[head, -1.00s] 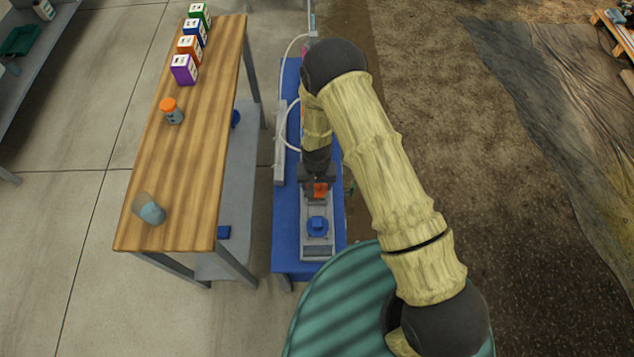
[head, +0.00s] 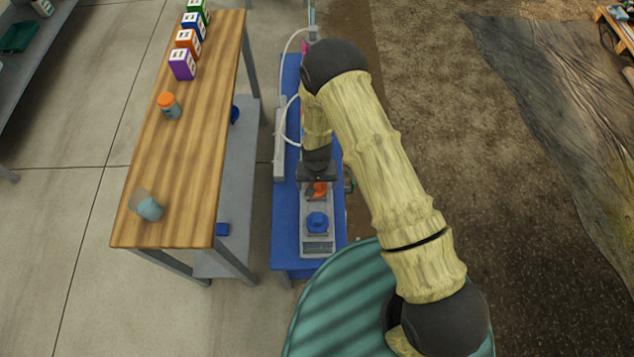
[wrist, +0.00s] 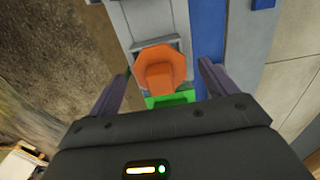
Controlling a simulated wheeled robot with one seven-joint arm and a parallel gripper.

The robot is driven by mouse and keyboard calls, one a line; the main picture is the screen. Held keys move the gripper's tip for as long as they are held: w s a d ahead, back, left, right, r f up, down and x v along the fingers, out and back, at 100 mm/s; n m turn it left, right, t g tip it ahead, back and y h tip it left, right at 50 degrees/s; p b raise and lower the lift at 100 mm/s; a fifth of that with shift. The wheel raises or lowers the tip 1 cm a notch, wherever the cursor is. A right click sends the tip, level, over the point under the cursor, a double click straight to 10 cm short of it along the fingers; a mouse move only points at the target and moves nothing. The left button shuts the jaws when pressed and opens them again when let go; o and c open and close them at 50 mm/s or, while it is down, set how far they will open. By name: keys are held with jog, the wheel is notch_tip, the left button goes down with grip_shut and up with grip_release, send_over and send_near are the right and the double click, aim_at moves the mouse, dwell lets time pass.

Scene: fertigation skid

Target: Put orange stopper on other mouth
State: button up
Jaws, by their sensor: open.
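The orange stopper (head: 318,189) sits on the grey unit of the blue skid, below my gripper (head: 317,180) in the head view. In the wrist view the orange stopper (wrist: 160,68) is an octagonal cap with a raised grip, lying ahead of and between the fingers. My gripper (wrist: 166,82) is open, one finger on each side of the stopper with gaps. A blue stopper (head: 317,222) sits nearer the front on the same grey unit (head: 318,251). A green patch (wrist: 170,101) shows beside the orange stopper; I cannot tell what it is.
A wooden table (head: 185,150) stands left, with several coloured boxes (head: 183,64), an orange-capped jar (head: 169,106) and a clear and blue container (head: 147,205). A white hose (head: 283,122) runs along the skid's left side. A green ribbed round surface (head: 340,310) is at the front.

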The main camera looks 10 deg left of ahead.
jog(key=shift+r, duration=0.15)
notch_tip(320, 180, up, 17)
jog(key=b, duration=0.2)
dwell(0.5)
jog(key=shift+r, duration=0.1)
dwell(0.7)
jog(key=s+d+r+m+t, duration=0.1)
jog(key=s+d+r, duration=0.1)
jog(key=d+r, duration=0.3)
jog(key=s+d+r, duration=0.2)
jog(key=d+r, duration=0.3)
jog(key=d, duration=0.7)
jog(key=s+d+r+m+t, duration=0.1)
jog(key=s+d+r, duration=0.2)
jog(key=d, duration=0.6)
notch_tip(320, 180, up, 3)
jog(key=shift+f+m+t, duration=0.1)
jog(key=shift+m+t, duration=0.2)
jog(key=shift+a, duration=0.1)
